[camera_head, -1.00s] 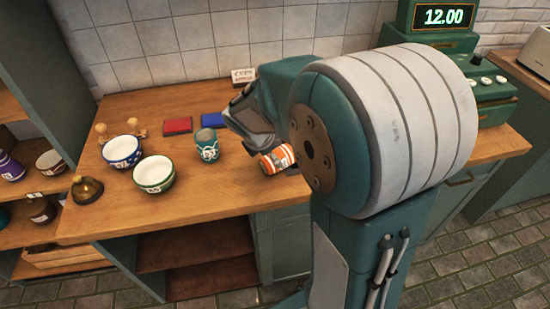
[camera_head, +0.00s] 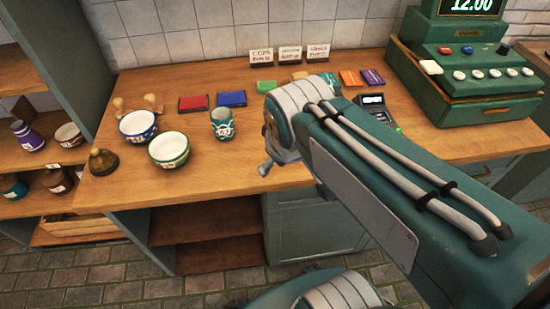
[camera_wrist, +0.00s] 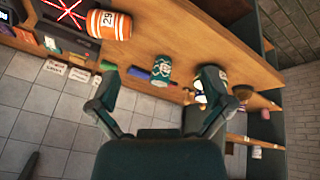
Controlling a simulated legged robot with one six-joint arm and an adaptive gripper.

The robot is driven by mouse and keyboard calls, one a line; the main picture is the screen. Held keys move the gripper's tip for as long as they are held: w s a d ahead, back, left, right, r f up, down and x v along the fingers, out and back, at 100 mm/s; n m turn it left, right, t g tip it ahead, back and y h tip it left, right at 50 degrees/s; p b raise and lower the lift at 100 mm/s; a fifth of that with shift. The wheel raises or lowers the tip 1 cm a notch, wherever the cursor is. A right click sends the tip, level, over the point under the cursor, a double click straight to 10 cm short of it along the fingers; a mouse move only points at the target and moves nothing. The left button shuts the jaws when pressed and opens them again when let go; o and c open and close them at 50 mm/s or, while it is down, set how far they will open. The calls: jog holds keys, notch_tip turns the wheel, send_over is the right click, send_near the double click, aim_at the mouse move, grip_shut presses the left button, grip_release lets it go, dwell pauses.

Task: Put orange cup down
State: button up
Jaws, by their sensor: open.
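The orange cup (camera_wrist: 108,24), with white bands and a number label, is on the counter at the upper left of the wrist view. It appears to lie on its side. My gripper (camera_wrist: 160,82) is open and empty, its two fingers spread wide and apart from the cup. In the head view my arm hides the orange cup. A teal cup (camera_head: 222,124) with a white pattern stands on the counter left of my arm; it also shows in the wrist view (camera_wrist: 161,68).
The wooden counter (camera_head: 215,180) also holds a blue bowl (camera_head: 138,126), a green-rimmed bowl (camera_head: 169,150), a bell (camera_head: 103,162), red (camera_head: 193,103) and blue pads (camera_head: 231,98), and a register (camera_head: 480,75). Sign cards (camera_head: 290,55) stand at the back. The front counter strip is clear.

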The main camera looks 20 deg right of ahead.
jog(key=w+d+f+n+g, duration=0.1)
jog(key=w+d+f+n, duration=0.1)
jog(key=w+d+n, duration=0.1)
jog(key=w+d+f+n+g, duration=0.2)
jog(key=w+d+n, duration=0.2)
jog(key=w+n, duration=0.2)
jog(key=w+d+f+n+g+y, duration=0.1)
jog(key=w+d+f+n, duration=0.1)
jog(key=w+n, duration=0.3)
jog(key=shift+w+d+f+g, duration=0.2)
jog(key=shift+w+d+g, duration=0.2)
jog(key=shift+w+d, duration=0.45)
jog(key=shift+n, duration=0.3)
notch_tip(320, 180, down, 11)
jog(key=shift+w+r, duration=0.1)
jog(key=shift+w, duration=0.05)
jog(key=c, duration=1)
